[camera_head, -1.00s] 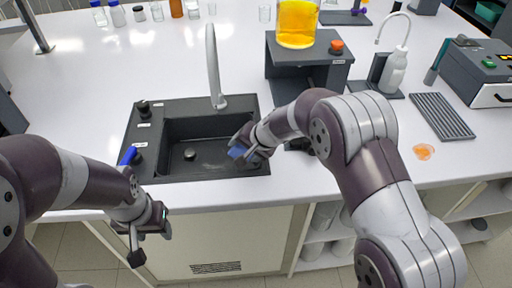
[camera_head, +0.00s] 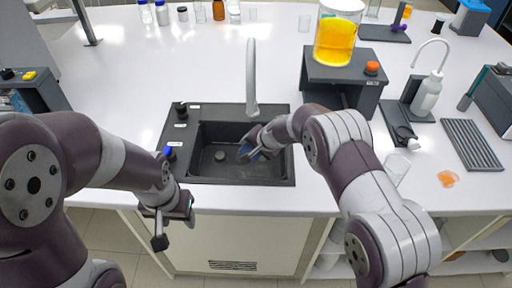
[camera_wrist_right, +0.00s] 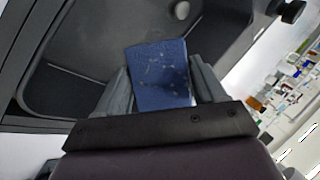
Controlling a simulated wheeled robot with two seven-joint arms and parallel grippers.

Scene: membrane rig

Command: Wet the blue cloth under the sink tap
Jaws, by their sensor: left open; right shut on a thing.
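The blue cloth (camera_wrist_right: 160,75) is between the fingers of my right gripper (camera_wrist_right: 160,92), which is shut on it. The grey tap (camera_head: 251,78) rises at the sink's back edge, behind my right gripper (camera_head: 252,148). I cannot see any water running. My left gripper (camera_head: 172,222) is open and empty, in front of the counter's front edge, left of the sink.
A blue-topped knob (camera_head: 168,152) and a black knob (camera_head: 181,108) stand on the sink's left rim. To the right are a dark stand (camera_head: 345,75) with a yellow-filled beaker (camera_head: 336,40), a wash bottle (camera_head: 427,92) and an orange spill (camera_head: 448,178). The white counter left of the sink is clear.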

